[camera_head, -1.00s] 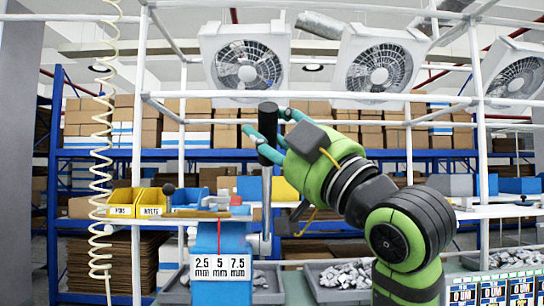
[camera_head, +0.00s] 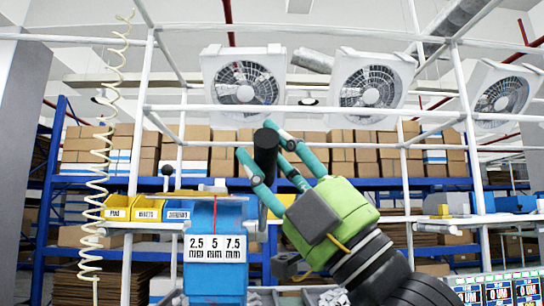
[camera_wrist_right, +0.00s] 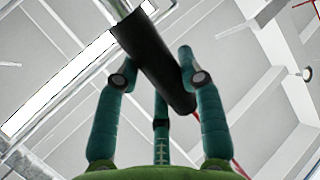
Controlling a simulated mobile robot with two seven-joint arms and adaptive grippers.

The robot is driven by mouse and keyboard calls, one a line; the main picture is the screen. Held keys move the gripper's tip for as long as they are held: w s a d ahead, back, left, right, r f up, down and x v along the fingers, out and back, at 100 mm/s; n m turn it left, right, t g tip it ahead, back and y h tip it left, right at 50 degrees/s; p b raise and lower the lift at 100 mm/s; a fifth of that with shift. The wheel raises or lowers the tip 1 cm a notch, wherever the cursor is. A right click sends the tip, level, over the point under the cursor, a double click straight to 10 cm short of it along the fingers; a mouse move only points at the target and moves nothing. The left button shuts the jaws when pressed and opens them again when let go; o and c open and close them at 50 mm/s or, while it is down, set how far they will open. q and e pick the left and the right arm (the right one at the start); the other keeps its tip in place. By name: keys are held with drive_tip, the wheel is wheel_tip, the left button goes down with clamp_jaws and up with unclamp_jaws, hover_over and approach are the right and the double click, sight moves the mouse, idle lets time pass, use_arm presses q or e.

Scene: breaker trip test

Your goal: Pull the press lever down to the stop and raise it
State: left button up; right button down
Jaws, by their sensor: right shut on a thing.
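The press (camera_head: 217,275) is a blue block with a white label reading 2.5, 5 and 7.5 mm, low and left of centre in the head view. Its lever has a black cylindrical handle (camera_head: 266,155) on a grey rod (camera_head: 263,215) to the press's right. My right gripper (camera_head: 257,141), with teal fingers, is closed around the handle from the right. The right wrist view shows the black handle (camera_wrist_right: 152,60) between the fingers (camera_wrist_right: 156,68), passing at a slant. My left gripper is in neither view.
Yellow bins (camera_head: 132,208) and a blue bin stand on a shelf left of the press. A coiled cream hose (camera_head: 95,180) hangs at the left. White frame posts (camera_head: 128,240) surround the station. Digital meters (camera_head: 500,291) sit at the lower right.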

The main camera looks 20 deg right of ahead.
drive_tip(key=shift+a+f, duration=0.1)
drive_tip(key=shift+f, duration=0.1)
drive_tip(key=c, duration=0.9)
unclamp_jaws()
drive_tip(key=shift+o, duration=0.8)
drive_tip(key=shift+w, duration=0.15)
drive_tip(key=shift+s+a, duration=0.1)
drive_tip(key=shift+s, duration=0.1)
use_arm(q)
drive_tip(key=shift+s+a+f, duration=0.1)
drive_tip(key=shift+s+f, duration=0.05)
use_arm(e)
drive_tip(key=v, duration=0.7)
drive_tip(key=shift+f, duration=0.15)
